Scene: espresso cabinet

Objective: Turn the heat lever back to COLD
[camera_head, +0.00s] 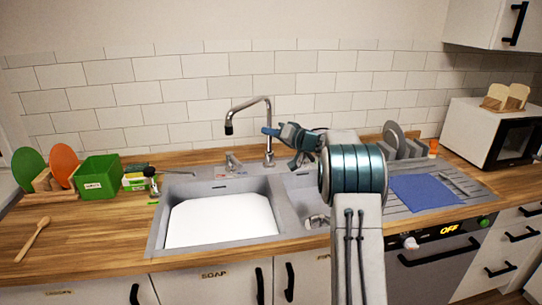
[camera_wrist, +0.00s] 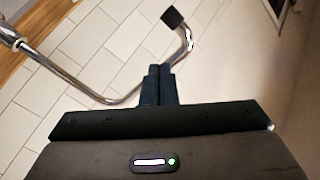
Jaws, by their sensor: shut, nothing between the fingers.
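The heat lever (camera_head: 232,160) is a small chrome handle on the sink's back deck, left of the tap's base. A small plate with red and blue marks (camera_head: 231,173) lies at its foot; its words are too small to read. My gripper (camera_head: 266,131) is above and to the right of the lever, at the tall tap's stem, and apart from the lever. In the wrist view its dark blue fingers (camera_wrist: 158,74) are shut together and empty. The chrome tap (camera_wrist: 115,101) crosses that view beyond the fingertips. I cannot tell whether they touch it.
The left basin (camera_head: 160,232) holds a flat white surface. The right basin is partly hidden by my arm. A blue cloth (camera_head: 424,193) lies on the drainboard, before a plate rack (camera_head: 404,146). A green box (camera_head: 98,178) and coloured plates (camera_head: 64,164) stand left.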

